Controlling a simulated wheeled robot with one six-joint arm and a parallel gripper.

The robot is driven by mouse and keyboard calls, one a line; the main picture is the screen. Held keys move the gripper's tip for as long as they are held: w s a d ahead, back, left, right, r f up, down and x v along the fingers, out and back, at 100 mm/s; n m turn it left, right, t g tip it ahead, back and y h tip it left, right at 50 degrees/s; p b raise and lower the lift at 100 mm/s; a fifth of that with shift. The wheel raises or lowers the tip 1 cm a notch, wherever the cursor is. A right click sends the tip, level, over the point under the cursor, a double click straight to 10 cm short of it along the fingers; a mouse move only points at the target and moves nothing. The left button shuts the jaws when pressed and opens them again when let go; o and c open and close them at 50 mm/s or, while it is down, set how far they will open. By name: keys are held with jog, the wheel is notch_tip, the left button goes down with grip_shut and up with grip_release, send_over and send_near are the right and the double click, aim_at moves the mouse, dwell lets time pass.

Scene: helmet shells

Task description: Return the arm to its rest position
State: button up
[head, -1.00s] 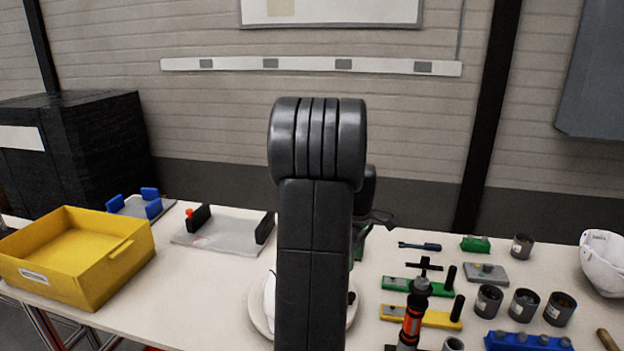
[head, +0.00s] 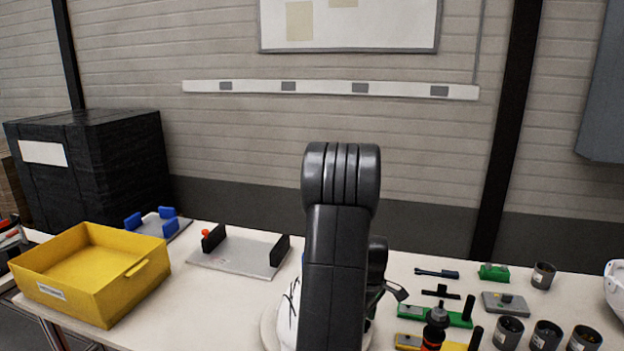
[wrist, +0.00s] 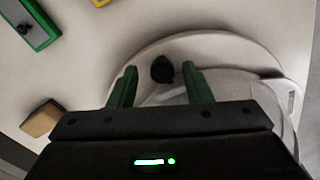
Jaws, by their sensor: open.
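My arm stands upright in the middle of the head view and hides most of my gripper there. In the wrist view my gripper (wrist: 161,82) has its two green fingers apart, with nothing clearly held. A black round knob (wrist: 162,69) shows between the fingertips; I cannot tell whether they touch it. Below and around the fingers lies a white helmet shell (wrist: 232,83) on a round pale plate (wrist: 222,45). In the head view the white shell (head: 288,318) shows partly behind my arm.
A yellow bin (head: 95,290) stands at the left of the table. A grey plate with black end blocks (head: 240,257) lies behind. On the right are a green fixture (head: 440,316), a blue-handled tool (head: 436,273) and several dark cups (head: 508,332).

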jog(key=shift+w, duration=0.1)
jog(key=shift+w+d+r, duration=0.1)
jog(key=shift+w+r, duration=0.1)
jog(key=shift+r, duration=0.05)
notch_tip(320, 180, up, 13)
jog(key=f, duration=1.3)
jog(key=shift+s+f, duration=0.2)
jog(key=shift+f, duration=0.1)
jog(key=shift+s+a+r+m, duration=0.15)
jog(key=shift+s+a+m, duration=0.1)
jog(key=shift+s+m, duration=0.25)
jog(key=shift+s+a+m, duration=0.15)
jog(key=shift+s+m, duration=0.15)
jog(key=shift+s, duration=0.15)
